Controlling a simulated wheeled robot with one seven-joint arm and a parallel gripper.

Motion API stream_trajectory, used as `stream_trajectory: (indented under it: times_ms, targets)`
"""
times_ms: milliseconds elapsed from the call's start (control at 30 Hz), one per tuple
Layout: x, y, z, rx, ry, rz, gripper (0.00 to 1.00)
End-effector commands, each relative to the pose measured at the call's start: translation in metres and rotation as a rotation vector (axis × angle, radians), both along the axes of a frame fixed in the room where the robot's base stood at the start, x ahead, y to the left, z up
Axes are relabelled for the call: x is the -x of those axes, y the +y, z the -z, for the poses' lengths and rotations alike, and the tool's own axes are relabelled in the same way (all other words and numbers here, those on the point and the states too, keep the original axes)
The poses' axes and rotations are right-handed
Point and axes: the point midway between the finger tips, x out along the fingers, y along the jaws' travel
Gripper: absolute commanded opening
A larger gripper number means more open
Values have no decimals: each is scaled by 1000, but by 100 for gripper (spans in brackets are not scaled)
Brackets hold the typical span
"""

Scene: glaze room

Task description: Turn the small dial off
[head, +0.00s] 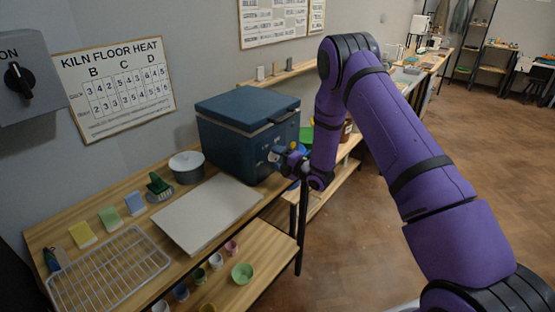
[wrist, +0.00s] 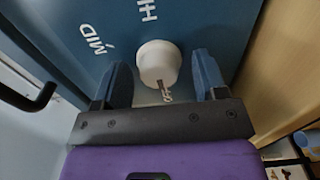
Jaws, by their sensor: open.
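The small dial (wrist: 158,60) is a round white knob on the dark blue front of the kiln box (head: 232,135). In the wrist view the words MID and one starting with H stand around it, and a small label that looks like OFF sits at its lower edge. A dark mark on the knob's lower edge points towards that label. My gripper (wrist: 161,66) is open, with one blue finger on each side of the dial and gaps showing. In the head view my gripper (head: 288,162) is at the kiln's front, largely covering the dial.
The kiln box stands on a wooden bench beside a pale board (head: 208,212), a grey pot (head: 187,167) and a wire rack (head: 110,270). Small cups stand on the shelf below. A grey wall box with a black knob (head: 19,80) is at far left. The floor at right is clear.

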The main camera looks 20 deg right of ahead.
Motion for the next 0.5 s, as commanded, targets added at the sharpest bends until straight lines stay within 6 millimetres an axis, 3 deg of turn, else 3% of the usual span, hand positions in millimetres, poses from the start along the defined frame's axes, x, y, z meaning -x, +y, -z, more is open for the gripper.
stream_trajectory:
  times_ms: [500]
  targets:
    - [67, -49, 0, 1, 3, 3, 66]
